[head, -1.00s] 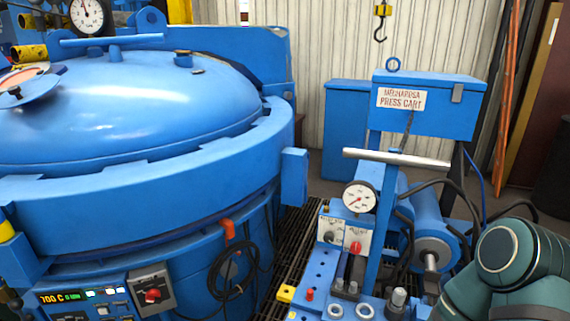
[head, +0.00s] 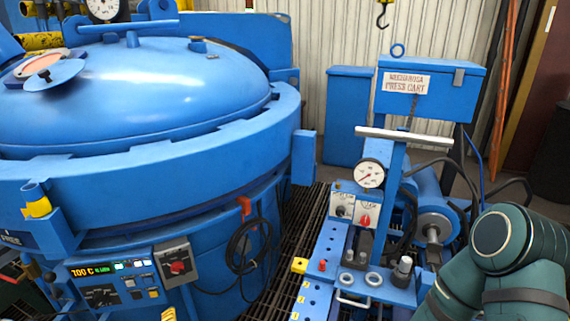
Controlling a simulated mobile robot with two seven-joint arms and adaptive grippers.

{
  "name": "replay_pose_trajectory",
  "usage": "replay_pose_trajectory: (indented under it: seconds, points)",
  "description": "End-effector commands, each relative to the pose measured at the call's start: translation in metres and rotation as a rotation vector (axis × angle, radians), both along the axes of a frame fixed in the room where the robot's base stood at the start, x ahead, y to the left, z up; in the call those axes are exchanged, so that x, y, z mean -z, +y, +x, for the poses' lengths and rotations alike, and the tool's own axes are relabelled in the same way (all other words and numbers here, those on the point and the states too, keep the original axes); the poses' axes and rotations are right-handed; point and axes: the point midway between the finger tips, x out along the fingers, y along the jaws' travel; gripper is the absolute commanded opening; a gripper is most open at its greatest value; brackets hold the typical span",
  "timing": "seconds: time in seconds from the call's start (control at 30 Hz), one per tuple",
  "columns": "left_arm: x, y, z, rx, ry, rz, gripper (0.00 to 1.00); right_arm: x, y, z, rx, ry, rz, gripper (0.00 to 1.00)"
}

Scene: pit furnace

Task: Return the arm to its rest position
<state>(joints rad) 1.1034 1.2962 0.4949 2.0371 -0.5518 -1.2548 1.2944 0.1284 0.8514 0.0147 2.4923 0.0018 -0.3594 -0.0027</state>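One of my arms (head: 497,250), in dark teal, shows at the lower right of the head view. Its links bend at a round joint, and its gripper is out of the picture. No arm comes in from the left, and neither gripper shows, so I cannot see whether they are open or shut. The visible arm stands in front of the right part of the blue press cart (head: 330,262).
A big blue pit furnace (head: 160,180) with a domed lid fills the left. Its control panel (head: 112,285) reads 700 C. The cart carries a gauge (head: 370,174) and a handle bar (head: 404,137). Dark floor grating (head: 290,235) lies between them. A hook (head: 382,18) hangs behind.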

Motion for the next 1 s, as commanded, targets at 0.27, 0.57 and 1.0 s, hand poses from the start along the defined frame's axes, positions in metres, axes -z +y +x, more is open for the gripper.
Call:
replay_pose_trajectory:
  seconds: [0.27, 0.57, 1.0]
  points:
    - [0.005, -0.132, -0.022, 0.579, 0.315, 0.393, 0.87, 0.000, 0.001, 0.000, -0.002, 0.000, 0.001, 0.47]
    - [-0.007, -0.214, -0.112, 1.277, 0.528, 0.886, 0.87, 0.000, 0.001, 0.000, -0.002, 0.000, 0.001, 0.47]
    - [-0.030, -0.231, -0.184, 1.736, 0.569, 1.150, 0.87, 0.000, 0.001, 0.000, -0.002, 0.000, 0.001, 0.47]
